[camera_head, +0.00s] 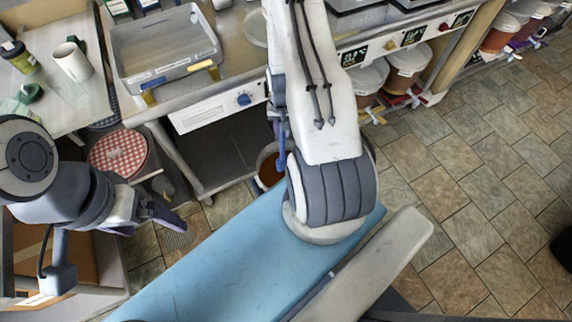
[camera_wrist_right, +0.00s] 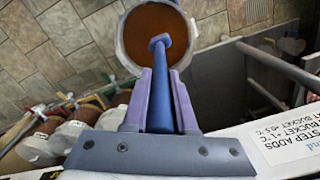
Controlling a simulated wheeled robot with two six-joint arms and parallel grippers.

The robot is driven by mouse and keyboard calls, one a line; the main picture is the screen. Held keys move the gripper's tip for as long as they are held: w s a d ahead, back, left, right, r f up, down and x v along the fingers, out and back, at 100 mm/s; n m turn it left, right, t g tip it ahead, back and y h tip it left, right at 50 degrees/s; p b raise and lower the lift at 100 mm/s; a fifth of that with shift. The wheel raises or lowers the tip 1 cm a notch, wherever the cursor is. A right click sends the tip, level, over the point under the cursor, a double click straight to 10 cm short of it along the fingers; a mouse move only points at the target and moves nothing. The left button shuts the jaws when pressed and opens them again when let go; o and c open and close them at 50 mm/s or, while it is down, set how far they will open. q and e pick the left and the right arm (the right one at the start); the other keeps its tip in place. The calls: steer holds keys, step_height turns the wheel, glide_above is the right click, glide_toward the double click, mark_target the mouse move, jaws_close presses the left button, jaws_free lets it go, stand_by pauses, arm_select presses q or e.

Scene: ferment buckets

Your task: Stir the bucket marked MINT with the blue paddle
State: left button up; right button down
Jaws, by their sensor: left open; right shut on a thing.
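My right gripper (camera_wrist_right: 160,112) is shut on the blue paddle (camera_wrist_right: 160,80), whose shaft points away from the wrist. In the right wrist view its far end overlaps the brown contents of a round pale-rimmed bucket (camera_wrist_right: 133,57); I cannot tell whether it touches them. In the head view a blue strip of the paddle (camera_head: 282,157) shows beside my right arm, which hides the right gripper and most of that bucket (camera_head: 262,163). No MINT marking is readable. My left gripper (camera_head: 165,215) is open and empty at the left, below a red-checked round lid (camera_head: 118,152).
A counter with a grey tray (camera_head: 150,78) and a white mug (camera_head: 72,62) stands at the back left. Several lidded buckets (camera_head: 405,66) stand under the counter at the right.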

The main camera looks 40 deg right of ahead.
steer(key=shift+r, duration=0.1)
step_height(320, 180, up, 4)
steer(key=p, duration=0.3)
steer(key=shift+a, duration=0.1)
stand_by(0.8)
